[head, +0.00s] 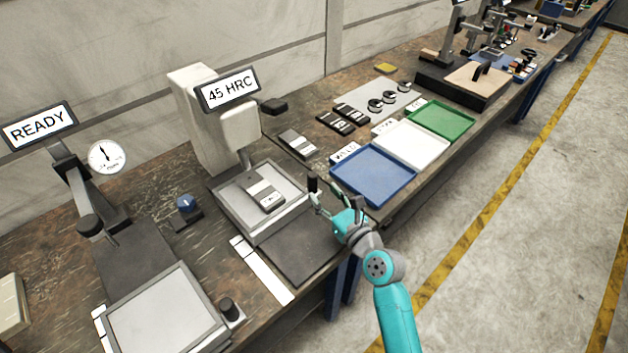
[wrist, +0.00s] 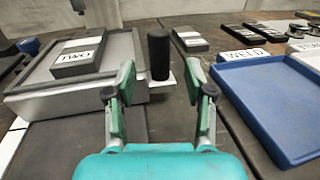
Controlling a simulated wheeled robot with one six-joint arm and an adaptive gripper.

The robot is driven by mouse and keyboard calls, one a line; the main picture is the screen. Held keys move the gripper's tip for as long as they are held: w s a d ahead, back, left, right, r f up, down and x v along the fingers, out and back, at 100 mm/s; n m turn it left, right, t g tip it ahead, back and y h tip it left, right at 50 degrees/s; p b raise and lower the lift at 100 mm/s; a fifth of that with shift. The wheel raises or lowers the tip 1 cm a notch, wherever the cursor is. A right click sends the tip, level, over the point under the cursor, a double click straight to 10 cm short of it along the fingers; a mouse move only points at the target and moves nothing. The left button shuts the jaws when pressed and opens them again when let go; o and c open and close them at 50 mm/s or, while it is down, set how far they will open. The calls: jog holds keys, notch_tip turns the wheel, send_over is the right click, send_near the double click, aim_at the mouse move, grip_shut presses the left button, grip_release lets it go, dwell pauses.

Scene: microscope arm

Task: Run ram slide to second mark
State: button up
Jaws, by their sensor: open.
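The slide (head: 226,219) is a grey tray-like stage under the tester's white head (head: 222,120), which has a "45 HRC" sign. A grey block labelled TWO (wrist: 82,58) lies on it; it also shows in the head view (head: 262,192). An upright black knob (head: 312,184) stands at the slide's right side. My gripper (head: 325,203) is open and empty by the knob. In the wrist view the knob (wrist: 159,54) appears between the fingertips of my gripper (wrist: 159,82), apparently untouched.
A dark plate (head: 300,246) lies in front of the slide. Blue (head: 373,199), white (head: 413,160) and green (head: 441,133) trays stand to the right. A grey block (head: 298,143) lies behind. Left is another device with a READY sign (head: 40,125) and a dial (head: 107,157).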

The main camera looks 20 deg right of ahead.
aim_at(315, 184)
jog(key=shift+w+a, duration=0.2)
jog(key=shift+w, duration=1.35)
jog(key=shift+w+a, duration=0.2)
jog(key=shift+w, duration=1.3)
grip_shut()
jog(key=shift+w, duration=0.1)
